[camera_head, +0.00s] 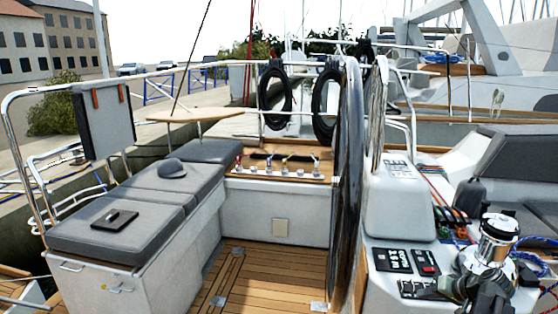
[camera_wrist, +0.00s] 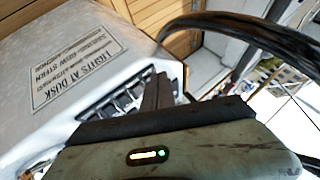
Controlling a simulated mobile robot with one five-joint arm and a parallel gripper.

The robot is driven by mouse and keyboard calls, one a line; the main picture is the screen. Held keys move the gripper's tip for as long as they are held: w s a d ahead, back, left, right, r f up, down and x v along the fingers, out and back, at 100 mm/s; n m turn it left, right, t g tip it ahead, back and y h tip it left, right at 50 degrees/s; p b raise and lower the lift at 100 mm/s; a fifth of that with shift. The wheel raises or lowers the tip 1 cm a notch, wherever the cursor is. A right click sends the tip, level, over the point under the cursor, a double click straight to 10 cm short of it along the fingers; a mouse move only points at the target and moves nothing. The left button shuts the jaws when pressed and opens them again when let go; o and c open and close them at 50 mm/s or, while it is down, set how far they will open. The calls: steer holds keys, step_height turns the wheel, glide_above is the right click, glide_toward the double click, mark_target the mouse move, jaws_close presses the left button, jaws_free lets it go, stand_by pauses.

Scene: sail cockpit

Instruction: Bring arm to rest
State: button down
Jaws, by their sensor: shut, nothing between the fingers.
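My gripper (camera_wrist: 158,88) shows in the wrist view as dark fingers held together, pointing up and away from the camera, with nothing between them. Behind the fingers is my grey-green wrist housing, which has a small lit strip.
The console (camera_head: 395,212) carries switch panels (camera_head: 393,261) and stands beside a steering wheel (camera_head: 349,180). A chrome winch (camera_head: 497,238) is at the right. Grey-cushioned seating (camera_head: 110,225) lines the left. The wooden cockpit floor (camera_head: 262,275) is clear.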

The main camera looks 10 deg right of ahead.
steer(key=w+a+r+n+g+h+p, duration=0.1)
steer(key=a+n+g+p, duration=0.2)
steer(key=a, duration=1.9)
steer(key=a+r+n+g+h+p, duration=0.1)
steer(key=a+g+p, duration=0.4)
steer(key=a, duration=1.6)
steer(key=shift+w+a+r+n+h+p, duration=0.35)
steer(key=shift+r+n+p, duration=0.3)
steer(key=shift+n+p, duration=0.25)
